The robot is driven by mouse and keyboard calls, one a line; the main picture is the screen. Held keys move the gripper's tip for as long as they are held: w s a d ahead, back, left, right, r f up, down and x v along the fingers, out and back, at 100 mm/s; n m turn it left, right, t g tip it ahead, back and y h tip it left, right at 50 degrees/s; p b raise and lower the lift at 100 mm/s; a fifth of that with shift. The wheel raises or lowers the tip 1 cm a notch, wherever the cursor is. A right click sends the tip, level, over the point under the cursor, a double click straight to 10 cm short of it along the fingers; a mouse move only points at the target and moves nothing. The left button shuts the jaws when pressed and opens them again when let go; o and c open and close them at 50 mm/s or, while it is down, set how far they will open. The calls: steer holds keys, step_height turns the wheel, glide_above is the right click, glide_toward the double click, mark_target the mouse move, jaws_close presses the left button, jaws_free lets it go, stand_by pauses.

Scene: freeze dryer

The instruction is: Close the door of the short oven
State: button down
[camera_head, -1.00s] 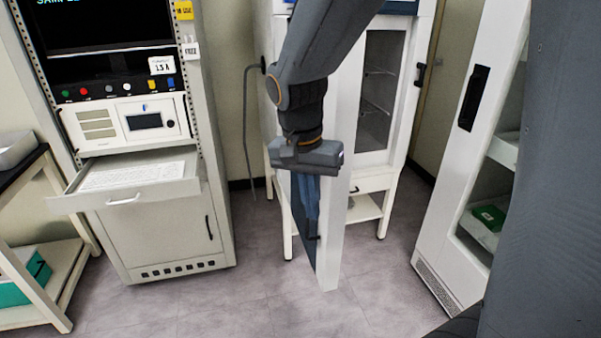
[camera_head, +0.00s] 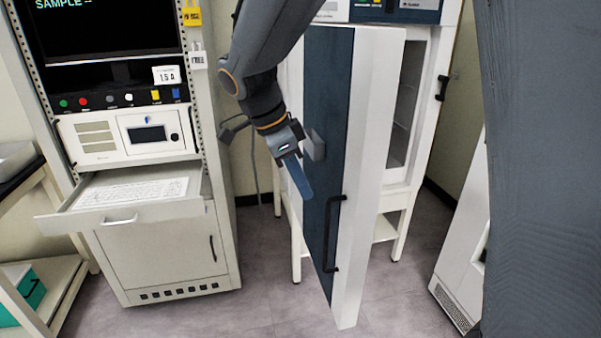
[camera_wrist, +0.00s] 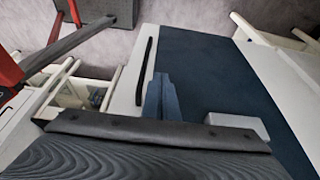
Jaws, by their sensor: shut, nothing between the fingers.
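The short oven (camera_head: 412,95) is a white cabinet on a legged stand, with a control panel at its top. Its door (camera_head: 328,110), white-edged with a dark blue outer face, stands open toward me. A black handle (camera_head: 333,235) is on the blue face near the free edge. My gripper (camera_head: 302,188) is shut and empty, pointing down beside the blue outer face, left of the handle. In the wrist view the blue fingers (camera_wrist: 157,97) lie over the door's face (camera_wrist: 215,75), with the handle (camera_wrist: 146,70) to their left. I cannot tell whether they touch the door.
A rack cabinet (camera_head: 160,240) with a pulled-out keyboard drawer (camera_head: 130,205) stands at the left. A white cabinet (camera_head: 462,250) with a lower grille is at the right. A shelf cart (camera_head: 50,270) is at the far left. The grey floor in front is clear.

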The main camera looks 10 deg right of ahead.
steer(key=shift+d+f+p, duration=0.55)
steer(key=shift+d+f, duration=0.65)
steer(key=shift+d, duration=0.3)
steer(key=shift+d+f+p, duration=0.5)
steer(key=shift+d+f, duration=0.65)
steer(key=shift+d, duration=0.3)
steer(key=shift+d, duration=0.1)
